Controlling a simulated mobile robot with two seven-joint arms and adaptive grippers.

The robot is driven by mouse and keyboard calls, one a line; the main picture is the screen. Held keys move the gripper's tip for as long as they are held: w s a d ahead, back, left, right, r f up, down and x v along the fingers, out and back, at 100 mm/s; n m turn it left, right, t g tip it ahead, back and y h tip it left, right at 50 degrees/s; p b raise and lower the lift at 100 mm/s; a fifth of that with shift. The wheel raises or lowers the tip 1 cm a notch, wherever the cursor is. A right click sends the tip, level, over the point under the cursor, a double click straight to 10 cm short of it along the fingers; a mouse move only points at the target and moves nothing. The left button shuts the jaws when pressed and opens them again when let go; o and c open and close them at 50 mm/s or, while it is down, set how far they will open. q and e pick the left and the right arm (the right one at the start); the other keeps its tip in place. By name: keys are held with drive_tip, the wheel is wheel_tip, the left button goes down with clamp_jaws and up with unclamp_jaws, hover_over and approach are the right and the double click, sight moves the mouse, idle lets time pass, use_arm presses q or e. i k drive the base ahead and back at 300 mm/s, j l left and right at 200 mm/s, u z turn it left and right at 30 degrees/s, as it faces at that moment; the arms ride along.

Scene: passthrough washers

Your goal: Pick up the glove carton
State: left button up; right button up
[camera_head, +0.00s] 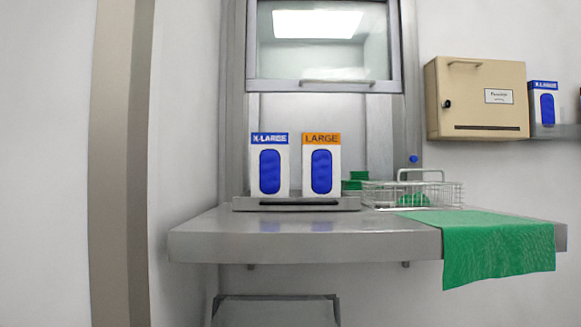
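Two glove cartons stand upright side by side on a low grey tray (296,204) at the back of a steel shelf. The left carton (269,153) is white with a blue "X-LARGE" top band and a blue oval front. The right carton (321,151) is white with an orange "LARGE" band and a blue oval front. Another carton (543,87) with a blue band stands on a wall shelf at the far right. Neither of my grippers shows in the head view.
The steel shelf (300,244) has clear room in front of the cartons. A wire basket (415,194) with green items sits to their right. A green cloth (496,252) hangs over the front edge. A beige wall cabinet (480,98) and a hatch window (320,40) are above.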

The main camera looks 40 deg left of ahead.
sight(321, 151)
drive_tip(key=u, duration=1)
